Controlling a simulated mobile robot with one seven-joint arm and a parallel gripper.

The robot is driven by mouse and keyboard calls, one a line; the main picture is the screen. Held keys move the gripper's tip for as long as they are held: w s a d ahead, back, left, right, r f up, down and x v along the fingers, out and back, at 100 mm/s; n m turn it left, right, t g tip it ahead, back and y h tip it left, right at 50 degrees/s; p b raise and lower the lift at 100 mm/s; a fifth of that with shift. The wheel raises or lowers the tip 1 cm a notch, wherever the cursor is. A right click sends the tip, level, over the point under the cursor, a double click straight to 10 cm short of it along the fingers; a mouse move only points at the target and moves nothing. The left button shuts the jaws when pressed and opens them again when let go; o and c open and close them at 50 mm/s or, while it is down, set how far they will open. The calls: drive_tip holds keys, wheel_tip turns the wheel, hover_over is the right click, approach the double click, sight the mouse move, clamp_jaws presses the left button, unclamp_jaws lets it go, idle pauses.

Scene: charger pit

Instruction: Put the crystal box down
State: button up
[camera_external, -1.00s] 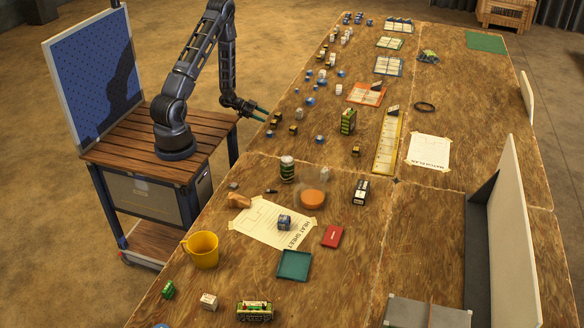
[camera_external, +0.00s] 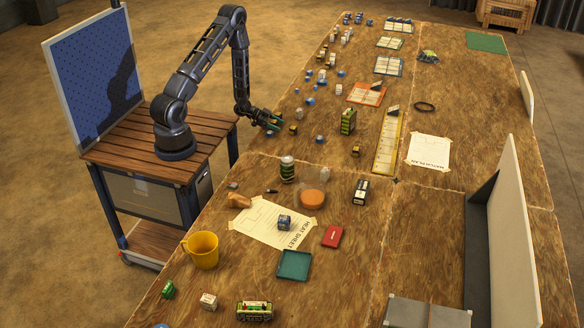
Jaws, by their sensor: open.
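My gripper (camera_external: 273,123) is open, low over the left edge of the long wooden table. Its greenish fingers are among small dark-and-yellow boxes, and one such box (camera_external: 293,129) stands just right of the fingertips. The gripper partly covers other small boxes there. I cannot tell which small box is the crystal box, nor whether one sits between the fingers. Another dark-and-yellow box (camera_external: 355,151) stands further right.
A green-and-black box (camera_external: 348,121), a yellow ruler strip (camera_external: 389,142) and an orange tray (camera_external: 367,94) lie to the right. Several small blue and white pieces are scattered behind the gripper.

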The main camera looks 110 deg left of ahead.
drive_tip(key=c, duration=1.1)
wheel_tip(320, 180, up, 20)
drive_tip(key=w+d+m+h, duration=0.1)
drive_tip(key=w+d, duration=0.8)
drive_tip(key=w, duration=0.4)
drive_tip(key=w+d+m+h, duration=0.1)
drive_tip(key=w+d+h, duration=0.1)
drive_tip(key=w+d, duration=1.3)
drive_tip(key=d, duration=0.4)
drive_tip(key=w+d+r+m+h, duration=0.1)
drive_tip(key=w+d, duration=0.4)
drive_tip(key=d, duration=0.4)
drive_tip(key=w+d+r+m+h, duration=0.1)
drive_tip(key=w+d, duration=0.3)
drive_tip(key=d, duration=0.4)
drive_tip(key=shift+w+d+g, duration=0.2)
drive_tip(key=shift+g, duration=0.1)
